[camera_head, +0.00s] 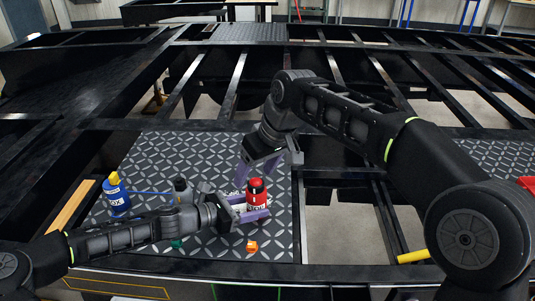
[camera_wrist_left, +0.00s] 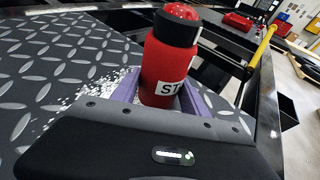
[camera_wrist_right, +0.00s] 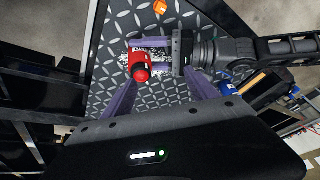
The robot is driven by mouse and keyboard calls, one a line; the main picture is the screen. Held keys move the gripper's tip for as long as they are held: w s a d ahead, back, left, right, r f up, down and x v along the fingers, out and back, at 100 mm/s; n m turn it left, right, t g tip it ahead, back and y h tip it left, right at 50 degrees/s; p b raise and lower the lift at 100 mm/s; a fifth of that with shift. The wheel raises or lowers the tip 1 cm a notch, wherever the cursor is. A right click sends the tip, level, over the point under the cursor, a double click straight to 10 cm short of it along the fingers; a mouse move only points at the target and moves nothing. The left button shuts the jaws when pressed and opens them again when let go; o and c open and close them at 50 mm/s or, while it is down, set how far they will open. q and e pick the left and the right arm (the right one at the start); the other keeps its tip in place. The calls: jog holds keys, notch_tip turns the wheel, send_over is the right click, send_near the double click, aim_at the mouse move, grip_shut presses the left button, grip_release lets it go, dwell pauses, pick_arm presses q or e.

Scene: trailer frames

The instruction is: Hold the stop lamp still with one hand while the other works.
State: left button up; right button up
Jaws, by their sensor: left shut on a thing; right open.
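The stop lamp is a red cylinder with a black collar, a red domed top and a white label (camera_head: 257,186). It stands upright on the patterned metal plate (camera_head: 150,150), and also shows in the left wrist view (camera_wrist_left: 164,72) and the right wrist view (camera_wrist_right: 139,68). My left gripper (camera_head: 250,206) is shut around its lower body, one purple finger on each side. My right gripper (camera_head: 258,168) is open and empty, just above and behind the lamp, pointing down. The lamp's base is partly hidden by my left fingers.
An orange piece (camera_head: 252,246) lies in front of the lamp. White specks surround the lamp. Black frame beams with open gaps (camera_head: 345,235) lie to the right.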

aim_at(256, 181)
jog(key=shift+t+h, duration=0.4)
jog(key=shift+t, duration=0.1)
jog(key=w+d+r, duration=0.2)
jog(key=r, duration=0.1)
jog(key=shift+w+d+r, duration=0.1)
jog(key=shift+w+d, duration=0.1)
jog(key=shift+d, duration=0.1)
jog(key=x, duration=1.2)
